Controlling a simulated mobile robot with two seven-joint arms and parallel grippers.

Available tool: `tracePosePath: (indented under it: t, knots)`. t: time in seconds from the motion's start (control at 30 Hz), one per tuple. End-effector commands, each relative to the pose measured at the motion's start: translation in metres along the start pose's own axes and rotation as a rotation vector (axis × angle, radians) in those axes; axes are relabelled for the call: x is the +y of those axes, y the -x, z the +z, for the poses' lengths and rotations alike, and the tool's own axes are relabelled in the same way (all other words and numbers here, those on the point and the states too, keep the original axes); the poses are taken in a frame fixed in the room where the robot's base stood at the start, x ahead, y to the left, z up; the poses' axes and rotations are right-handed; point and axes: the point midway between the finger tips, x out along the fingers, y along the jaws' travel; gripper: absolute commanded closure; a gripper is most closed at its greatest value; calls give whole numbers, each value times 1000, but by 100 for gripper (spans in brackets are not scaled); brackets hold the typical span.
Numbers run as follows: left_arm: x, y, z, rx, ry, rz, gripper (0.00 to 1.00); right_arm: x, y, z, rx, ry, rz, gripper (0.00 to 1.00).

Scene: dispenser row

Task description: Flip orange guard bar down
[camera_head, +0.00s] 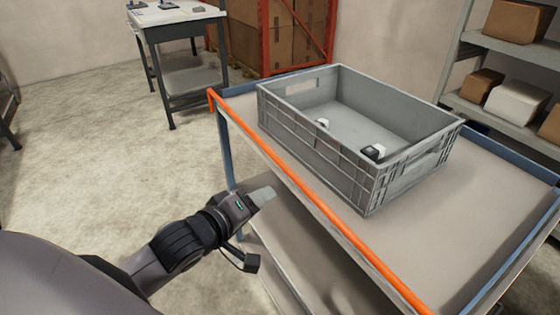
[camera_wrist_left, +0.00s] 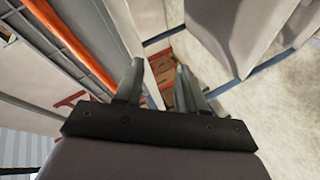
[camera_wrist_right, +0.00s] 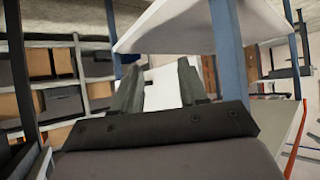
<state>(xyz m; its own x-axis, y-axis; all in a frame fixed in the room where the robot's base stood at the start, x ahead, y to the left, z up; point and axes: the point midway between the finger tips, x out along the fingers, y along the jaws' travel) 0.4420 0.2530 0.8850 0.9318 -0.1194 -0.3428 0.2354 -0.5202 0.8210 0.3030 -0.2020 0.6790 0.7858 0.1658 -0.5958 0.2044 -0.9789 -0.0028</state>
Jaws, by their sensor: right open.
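The orange guard bar (camera_head: 312,200) runs along the near left edge of the cart in the head view. It lies at about the height of the cart's top, from the far corner to the lower edge of the picture. My left gripper (camera_head: 265,195) is outside the cart, beside and to the left of the bar, with a visible gap. In the left wrist view my left gripper (camera_wrist_left: 155,75) has its fingers apart with nothing held. My right gripper (camera_wrist_right: 160,80) shows only in the right wrist view, with its fingers apart and empty.
A grey crate (camera_head: 300,150) stands on the cart top (camera_head: 470,190), close to the bar, with small black-and-white items inside. A workbench (camera_head: 180,16) stands behind on the left. Shelves with boxes (camera_head: 515,22) are at the right. The floor left of the cart is clear.

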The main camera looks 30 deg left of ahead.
Motion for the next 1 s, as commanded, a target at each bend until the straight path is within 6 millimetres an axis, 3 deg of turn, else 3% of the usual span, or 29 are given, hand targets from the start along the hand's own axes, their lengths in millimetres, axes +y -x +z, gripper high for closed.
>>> tracePosePath:
  t: [0.2,0.4,0.67,1.0]
  knots:
    - [34,4,-30,53,270,67,60,0,-9,13,0,-1,-1,57]
    - [55,2,-43,48,404,147,60,0,-8,10,0,-1,-1,57]
    - [61,-11,-46,44,432,165,60,0,-7,9,1,0,-1,57]
    - [67,-52,-50,45,429,164,60,0,-6,8,2,1,0,57]
